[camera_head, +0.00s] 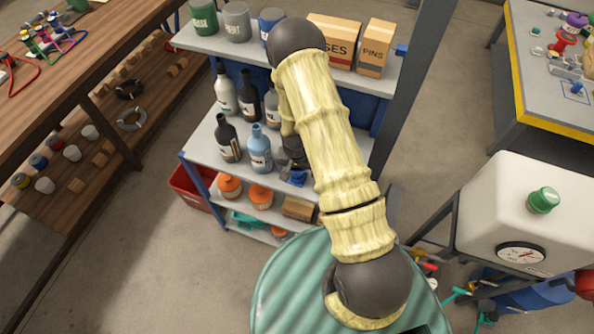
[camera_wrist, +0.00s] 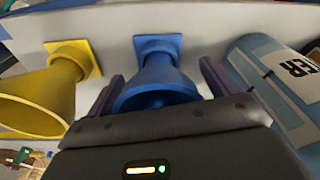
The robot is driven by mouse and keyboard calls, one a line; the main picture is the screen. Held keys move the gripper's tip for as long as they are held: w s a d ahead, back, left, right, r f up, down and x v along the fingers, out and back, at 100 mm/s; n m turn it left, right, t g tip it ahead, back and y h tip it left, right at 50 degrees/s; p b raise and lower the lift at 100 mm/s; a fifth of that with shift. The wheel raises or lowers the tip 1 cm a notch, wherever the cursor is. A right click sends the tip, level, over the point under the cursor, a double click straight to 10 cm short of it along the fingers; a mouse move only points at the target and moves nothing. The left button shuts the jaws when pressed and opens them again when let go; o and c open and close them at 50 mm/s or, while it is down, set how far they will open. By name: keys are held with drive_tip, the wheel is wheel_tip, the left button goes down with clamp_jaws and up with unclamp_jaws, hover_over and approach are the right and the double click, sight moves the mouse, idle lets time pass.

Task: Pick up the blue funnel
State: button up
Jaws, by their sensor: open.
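The blue funnel (camera_wrist: 158,82) is in the middle of the wrist view, its square flange against the pale shelf surface and its wide mouth toward my gripper. My gripper (camera_wrist: 160,88) is open, with one finger on each side of the funnel. I cannot tell whether either finger touches it. The lower part of the mouth is hidden behind the gripper body. In the head view a blue piece, likely the same funnel (camera_head: 295,178), shows just below my dark gripper (camera_head: 292,158) on the middle shelf; my arm hides much of that area.
A yellow funnel (camera_wrist: 45,95) is close on the left. A light blue bottle (camera_wrist: 268,85) is close on the right; it also shows in the head view (camera_head: 260,150). Dark bottles (camera_head: 228,138) stand nearby. Orange-lidded jars (camera_head: 230,186) are on the shelf below.

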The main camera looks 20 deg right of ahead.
drive_tip(key=shift+c, duration=0.2)
drive_tip(key=c, duration=1.1)
drive_tip(key=shift+r, duration=0.15)
drive_tip(key=shift+c, duration=0.2)
wheel_tip(320, 180, up, 10)
drive_tip(key=shift+f+b, duration=0.1)
drive_tip(key=shift+b, duration=1.15)
drive_tip(key=shift+f, duration=0.1)
drive_tip(key=n, duration=0.1)
drive_tip(key=f+n, duration=0.1)
drive_tip(key=n, duration=0.1)
drive_tip(key=f+n, duration=0.1)
drive_tip(key=n, duration=0.1)
drive_tip(key=shift+w+y, duration=0.2)
drive_tip(key=shift+y, duration=0.1)
